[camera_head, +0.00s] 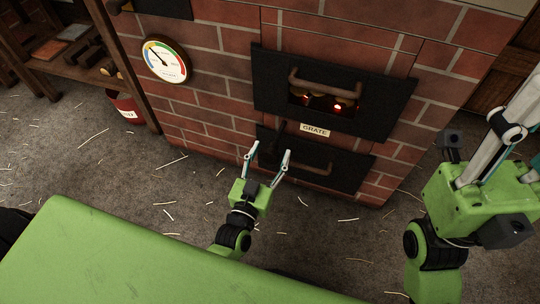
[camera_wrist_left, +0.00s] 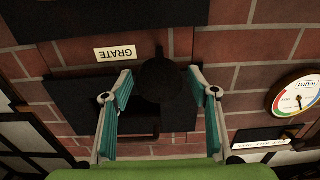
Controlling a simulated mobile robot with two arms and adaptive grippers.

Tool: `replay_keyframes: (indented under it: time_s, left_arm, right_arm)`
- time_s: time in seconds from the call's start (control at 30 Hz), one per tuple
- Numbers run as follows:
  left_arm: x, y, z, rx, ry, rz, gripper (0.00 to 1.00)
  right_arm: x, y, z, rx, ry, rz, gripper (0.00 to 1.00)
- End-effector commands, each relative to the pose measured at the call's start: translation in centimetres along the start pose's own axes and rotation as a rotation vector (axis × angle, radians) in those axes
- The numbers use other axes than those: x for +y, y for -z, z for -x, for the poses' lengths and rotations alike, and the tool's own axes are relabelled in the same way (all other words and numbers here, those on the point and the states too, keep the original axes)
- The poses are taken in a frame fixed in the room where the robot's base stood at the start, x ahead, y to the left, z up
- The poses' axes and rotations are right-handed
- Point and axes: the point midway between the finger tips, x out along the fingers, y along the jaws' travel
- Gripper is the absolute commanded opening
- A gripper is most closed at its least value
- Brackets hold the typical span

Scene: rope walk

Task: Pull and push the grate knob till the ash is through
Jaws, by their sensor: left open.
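The round black grate knob (camera_wrist_left: 161,80) shows in the left wrist view between the fingers of my left gripper (camera_wrist_left: 160,104). Gaps show on both sides of it, and its depth relative to the fingertips is hard to judge. In the head view my left gripper (camera_head: 271,149) is open below the GRATE label (camera_head: 314,130), in front of the lower dark door (camera_head: 340,172). The knob is dark against that door there. The firebox door (camera_head: 385,103) above has a window with a small orange glow. My right gripper (camera_head: 490,165) is at the right, its fingertips unclear.
The brick furnace (camera_head: 215,105) carries a round gauge (camera_head: 166,60) at left. The lower door has a bar handle (camera_head: 310,164). A wooden shelf (camera_head: 75,65) and a red bucket (camera_head: 125,106) stand at left. The straw-strewn floor (camera_head: 120,170) is otherwise open.

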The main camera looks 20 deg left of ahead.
Motion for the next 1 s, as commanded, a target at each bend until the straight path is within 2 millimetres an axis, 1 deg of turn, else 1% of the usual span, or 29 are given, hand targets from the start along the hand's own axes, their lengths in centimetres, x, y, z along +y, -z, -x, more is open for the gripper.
replay_keyframes:
  time_s: [0.2,0.23,0.27,0.3,0.37,0.4,0.43,0.53,0.6,0.67,0.73,0.9,1.0]
  left_arm:
    - [0.0,0.0,-0.1,0.000,0.000,0.000,0.54]
    - [0.0,0.0,-0.1,0.000,0.000,0.000,0.51]
    - [0.0,0.0,0.0,0.000,0.000,0.000,0.44]
    - [0.0,0.0,0.0,0.000,0.000,0.000,0.33]
    - [0.0,0.0,0.0,0.000,0.000,0.000,0.18]
    - [0.0,0.0,0.0,0.000,0.000,0.000,0.07]
    - [0.0,0.0,0.0,0.000,0.000,0.000,0.00]
    - [0.0,0.0,-0.1,0.001,0.000,0.000,0.00]
    - [0.0,0.1,-0.6,0.001,0.000,0.000,0.00]
    - [0.0,0.2,-1.4,0.003,0.001,0.000,0.00]
    - [0.0,0.3,-2.7,0.003,0.000,0.001,0.00]
    - [0.0,0.2,-5.5,0.003,-0.001,0.000,0.00]
    - [0.0,0.1,-6.5,0.002,0.000,0.001,0.00]
  right_arm:
    - [0.0,0.0,-0.1,0.000,0.000,0.000,0.40]
    - [0.0,0.0,-0.1,0.000,0.000,0.000,0.40]
    - [0.0,0.0,-0.1,0.000,0.000,0.000,0.40]
    - [0.0,0.0,0.0,0.000,0.000,0.000,0.40]
    - [0.0,0.0,-0.1,0.000,0.000,0.000,0.40]
    - [0.0,0.0,0.0,0.000,0.000,0.000,0.40]
    - [0.0,0.0,0.0,0.000,0.000,0.000,0.40]
    - [0.0,0.0,-0.1,0.001,0.000,0.000,0.40]
    - [0.0,0.1,-0.3,0.002,0.000,0.000,0.40]
    - [0.0,0.2,-0.5,0.006,0.000,-0.001,0.40]
    - [0.0,0.4,-0.6,0.008,-0.003,-0.001,0.40]
    - [0.1,0.1,0.3,-0.027,-0.017,-0.004,0.40]
    - [0.1,0.2,0.5,-0.031,-0.018,-0.005,0.40]
